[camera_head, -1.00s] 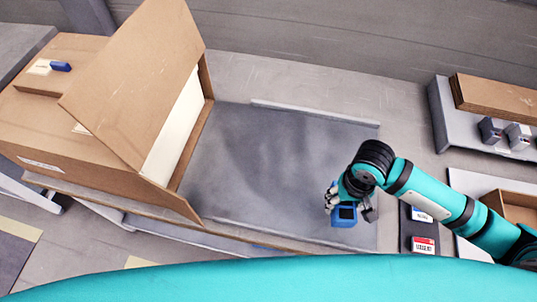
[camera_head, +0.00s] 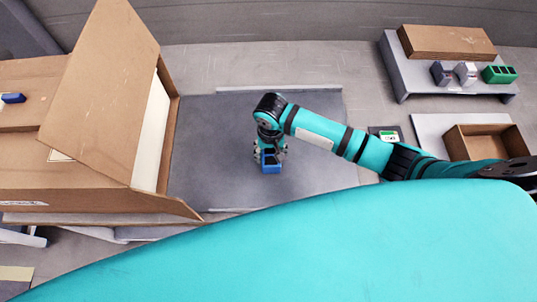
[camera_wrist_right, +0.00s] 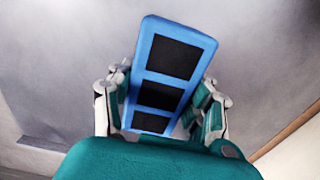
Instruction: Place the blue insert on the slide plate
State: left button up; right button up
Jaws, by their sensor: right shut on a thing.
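The blue insert (camera_head: 270,162) is a blue block with dark square pockets. It also fills the middle of the right wrist view (camera_wrist_right: 176,52). My right gripper (camera_head: 270,152) is shut on it, with fingers on both sides in the wrist view (camera_wrist_right: 160,105). The insert is over the middle of the grey slide plate (camera_head: 212,140); I cannot tell whether it touches the plate. My left gripper is not in view.
A large cardboard box with a raised flap (camera_head: 105,95) stands at the plate's left end. At right, a grey shelf (camera_head: 400,82) carries a cardboard piece (camera_head: 447,41), two small blocks and a green insert (camera_head: 499,74). An open cardboard box (camera_head: 485,142) lies below it.

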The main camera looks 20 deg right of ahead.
aim_at(269, 157)
jog(key=shift+w+a+f, duration=0.2)
jog(key=shift+a+f, duration=0.05)
jog(key=shift+f+p, duration=0.35)
jog(key=shift+f, duration=1.2)
jog(key=shift+f, duration=0.15)
jog(key=o, duration=0.9)
jog(key=shift+o, duration=0.2)
notch_tip(269, 157, up, 12)
jog(key=shift+r+b, duration=0.2)
jog(key=shift+b, duration=0.1)
